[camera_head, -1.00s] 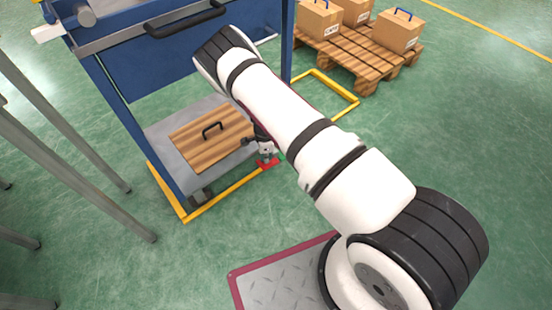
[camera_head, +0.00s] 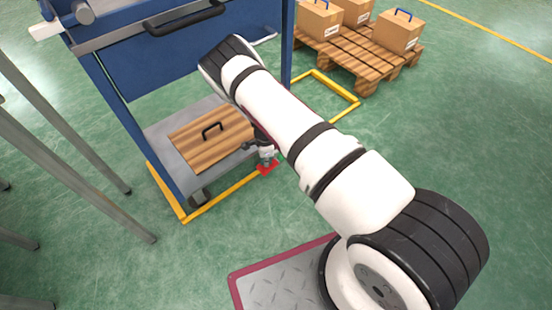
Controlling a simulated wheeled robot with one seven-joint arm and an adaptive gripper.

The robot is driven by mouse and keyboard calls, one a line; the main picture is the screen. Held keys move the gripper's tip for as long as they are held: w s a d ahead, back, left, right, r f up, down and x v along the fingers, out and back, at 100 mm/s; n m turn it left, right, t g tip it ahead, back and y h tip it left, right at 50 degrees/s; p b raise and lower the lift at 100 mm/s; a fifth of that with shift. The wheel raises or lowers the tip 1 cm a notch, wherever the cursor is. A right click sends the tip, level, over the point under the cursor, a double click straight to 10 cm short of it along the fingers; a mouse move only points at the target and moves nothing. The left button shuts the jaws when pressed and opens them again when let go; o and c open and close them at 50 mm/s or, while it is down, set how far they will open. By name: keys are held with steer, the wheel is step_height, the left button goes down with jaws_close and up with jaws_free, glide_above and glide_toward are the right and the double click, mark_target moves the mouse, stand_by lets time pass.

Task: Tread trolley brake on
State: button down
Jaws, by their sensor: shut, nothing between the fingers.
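The blue trolley (camera_head: 130,72) stands at the upper left with a black push handle on its top edge. A caster wheel (camera_head: 200,196) shows under its near corner. A small red pedal (camera_head: 268,168) sits low at the trolley's right-hand near side, close to the floor. My gripper (camera_head: 266,161) points down, shut and empty, with its fingertips at the red pedal. I cannot tell how firmly they press on it. My arm hides part of the trolley's right side and its other wheels.
A wooden case (camera_head: 205,147) with a black handle lies on the trolley's lower grey shelf (camera_head: 160,128). A yellow frame (camera_head: 222,204) on the floor surrounds the trolley. Cardboard boxes (camera_head: 398,34) stand on a pallet (camera_head: 350,55) behind. Grey legs stand at left. Floor at right is clear.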

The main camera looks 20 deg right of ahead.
step_height(320, 180, up, 8)
steer(key=p, duration=0.5)
stand_by(0.6)
stand_by(0.4)
